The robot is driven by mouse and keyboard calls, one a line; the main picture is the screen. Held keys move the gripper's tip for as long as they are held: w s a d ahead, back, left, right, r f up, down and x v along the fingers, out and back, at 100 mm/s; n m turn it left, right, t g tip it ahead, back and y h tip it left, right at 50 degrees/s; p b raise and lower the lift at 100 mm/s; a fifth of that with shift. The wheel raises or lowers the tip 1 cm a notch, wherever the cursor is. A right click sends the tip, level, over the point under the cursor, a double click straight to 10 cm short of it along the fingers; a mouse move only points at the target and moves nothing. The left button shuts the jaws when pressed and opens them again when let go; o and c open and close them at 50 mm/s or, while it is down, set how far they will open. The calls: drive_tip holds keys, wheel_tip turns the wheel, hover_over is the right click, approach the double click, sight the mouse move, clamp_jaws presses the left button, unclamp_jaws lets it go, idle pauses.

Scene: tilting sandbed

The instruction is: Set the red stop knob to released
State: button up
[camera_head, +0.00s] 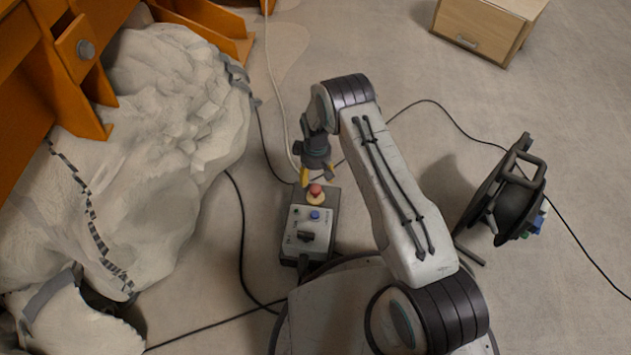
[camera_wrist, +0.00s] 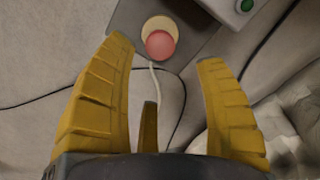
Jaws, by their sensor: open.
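The red stop knob (camera_head: 315,190) sits on a yellow base at the top end of a grey control box (camera_head: 299,220) on the floor. My gripper (camera_head: 317,177) is just above the knob in the head view. In the wrist view my gripper (camera_wrist: 165,65) has its yellow fingers spread apart with nothing between them. Whether the knob is pressed or released I cannot tell.
A pale rocky sandbed mass (camera_head: 165,120) and an orange frame (camera_head: 40,70) fill the left. A black cable reel (camera_head: 510,195) stands at the right. A wooden cabinet (camera_head: 485,28) is at the top right. Black cables cross the floor around the box.

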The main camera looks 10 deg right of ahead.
sight(315, 188)
drive_tip(key=shift+r, duration=2.05)
